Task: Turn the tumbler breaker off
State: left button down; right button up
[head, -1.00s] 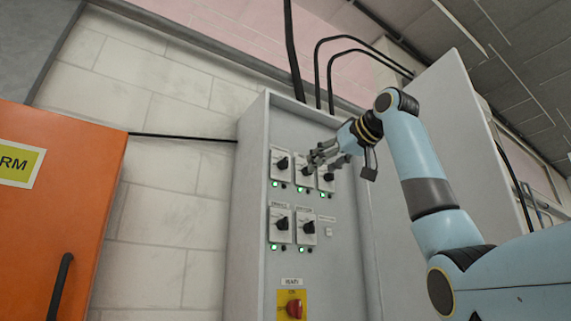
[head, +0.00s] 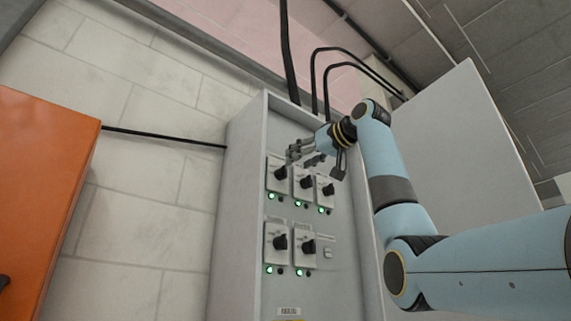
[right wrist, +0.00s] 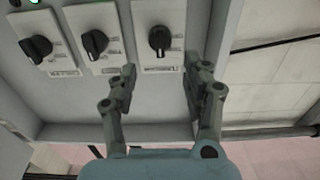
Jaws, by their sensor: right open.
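A grey breaker panel (head: 340,262) on the wall carries black rotary knobs in two rows. The upper row has a left knob (head: 280,174), a middle knob (head: 306,182) and a right knob (head: 328,189). The labels are too blurred to tell which is the tumbler breaker. My right gripper (head: 296,153) is open and empty, just above and in front of the upper left knob. In the right wrist view, its fingers (right wrist: 160,85) are spread below a knob (right wrist: 160,39) that points vertically, apart from it. My left gripper is not in view.
The lower row has two knobs (head: 280,242) (head: 308,247). Green lamps (head: 271,196) glow below the breakers. The panel's open door (head: 450,150) stands at right, behind my right arm. An orange cabinet (head: 40,190) stands at left.

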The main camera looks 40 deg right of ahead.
aim_at(286, 168)
jog(key=w, duration=0.1)
jog(key=w+p, duration=0.1)
jog(key=w, duration=0.2)
jog(key=shift+a, duration=0.25)
jog(key=shift+w+p, duration=0.6)
jog(key=shift+w, duration=0.5)
jog(key=shift+w+f, duration=0.1)
jog(key=c, duration=0.4)
grip_shut()
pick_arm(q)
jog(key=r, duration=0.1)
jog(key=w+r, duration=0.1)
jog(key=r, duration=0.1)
